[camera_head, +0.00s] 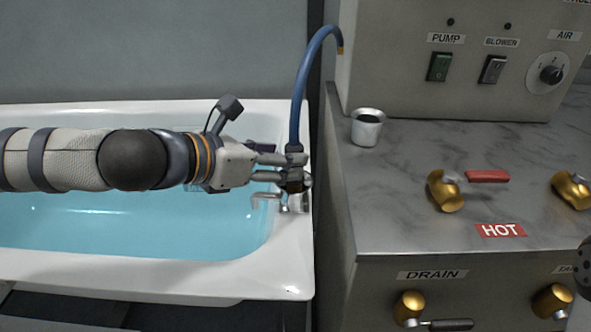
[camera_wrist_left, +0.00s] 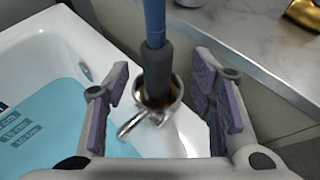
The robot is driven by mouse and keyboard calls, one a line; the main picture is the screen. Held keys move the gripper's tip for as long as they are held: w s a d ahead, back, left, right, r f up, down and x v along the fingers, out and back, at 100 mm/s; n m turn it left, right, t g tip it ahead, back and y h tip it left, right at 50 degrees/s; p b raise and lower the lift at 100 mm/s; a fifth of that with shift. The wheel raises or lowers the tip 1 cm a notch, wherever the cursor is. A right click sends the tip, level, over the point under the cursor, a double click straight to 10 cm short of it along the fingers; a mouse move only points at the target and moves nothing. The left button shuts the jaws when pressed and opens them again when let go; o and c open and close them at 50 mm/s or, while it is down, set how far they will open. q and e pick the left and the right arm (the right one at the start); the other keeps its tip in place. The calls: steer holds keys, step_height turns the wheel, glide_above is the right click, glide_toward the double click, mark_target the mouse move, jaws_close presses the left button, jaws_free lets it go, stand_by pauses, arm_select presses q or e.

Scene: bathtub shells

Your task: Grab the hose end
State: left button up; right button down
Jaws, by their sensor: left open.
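A blue hose (camera_head: 306,75) arches up and comes down at the tub's right end. Its dark grey hose end (camera_head: 295,152) points down over a metal fitting with a spout. In the left wrist view the hose end (camera_wrist_left: 157,70) sits at the mouth of the metal ring (camera_wrist_left: 172,97); I cannot tell how deep it goes in. My left gripper (camera_head: 290,171) is open around the hose end. In the left wrist view its fingers (camera_wrist_left: 160,102) stand on both sides, with gaps left and right of the hose end. My right gripper is not in view.
The white bathtub (camera_head: 290,265) holds blue water below my arm. Right of it, past a gap, is a marble counter (camera_head: 385,205) with a metal cup (camera_head: 367,128), brass valves (camera_head: 445,190) and a switch panel (camera_head: 470,85). A brass drain valve (camera_head: 408,306) sits on the front below.

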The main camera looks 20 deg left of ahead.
arm_select(q)
steer(key=x, duration=0.4)
steer(key=shift+w+r, duration=0.2)
steer(key=shift+w, duration=0.2)
steer(key=shift+r, duration=0.1)
jaws_close()
